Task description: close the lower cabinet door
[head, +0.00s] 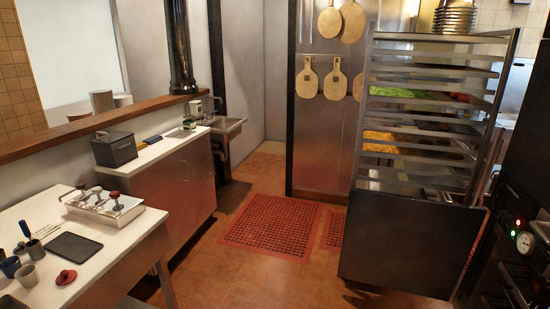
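A large dark, shiny metal panel (405,240) stands low at the right, in front of the lower part of a tray rack. It looks like a cabinet door standing open, but its hinge and the cabinet opening are not clearly visible. Another low cabinet (190,190) with a flat metal front stands under the white counter on the left; its front looks shut. Neither of my grippers is in view.
The tray rack (430,85) holds several trays of food. Dark equipment with dials (525,241) borders the right edge. A white table (85,245) with small containers stands front left. Red mats (270,225) lie on the open tiled floor in the middle.

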